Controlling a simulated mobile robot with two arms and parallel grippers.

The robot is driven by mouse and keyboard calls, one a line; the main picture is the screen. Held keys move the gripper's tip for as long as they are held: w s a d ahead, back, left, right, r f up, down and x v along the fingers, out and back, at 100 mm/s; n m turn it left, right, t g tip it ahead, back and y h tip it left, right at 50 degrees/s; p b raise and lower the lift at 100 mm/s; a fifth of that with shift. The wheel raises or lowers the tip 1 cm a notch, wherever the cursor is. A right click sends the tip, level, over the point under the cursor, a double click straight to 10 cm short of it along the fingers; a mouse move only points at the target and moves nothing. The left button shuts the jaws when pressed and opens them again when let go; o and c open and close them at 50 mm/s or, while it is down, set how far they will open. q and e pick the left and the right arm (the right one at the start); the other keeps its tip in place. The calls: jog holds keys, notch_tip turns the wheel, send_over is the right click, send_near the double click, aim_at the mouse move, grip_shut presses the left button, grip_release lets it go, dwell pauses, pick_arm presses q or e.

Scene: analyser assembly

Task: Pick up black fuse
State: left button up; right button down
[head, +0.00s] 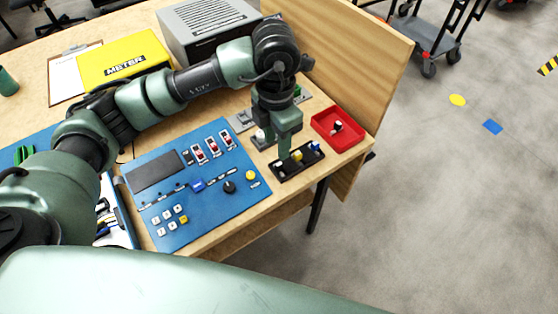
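My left gripper (284,150) points down over the left part of a small black holder (287,172) at the table's right front edge. Its fingers look close together from this side, but I cannot tell whether they are open or shut, or whether anything is between them. A yellow piece and a blue piece (315,147) show in the holder, just right of the fingers. No black fuse can be made out with certainty; the gripper hides part of the holder. My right gripper is not in view.
A blue control panel (160,150) with switches and knobs lies left of the holder. A red tray (350,139) with a small dark-and-white piece stands to the right, near a wooden side board (360,60). A yellow meter box (100,72) and a grey vented box (180,45) stand behind.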

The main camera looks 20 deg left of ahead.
aim_at(279, 164)
pick_arm(q)
jog(key=f, duration=0.2)
jog(key=f+p, duration=0.1)
jog(key=f, duration=0.4)
jog(key=shift+s+d+f, duration=0.2)
jog(key=shift+d+f, duration=0.1)
jog(key=shift+d, duration=0.05)
grip_shut()
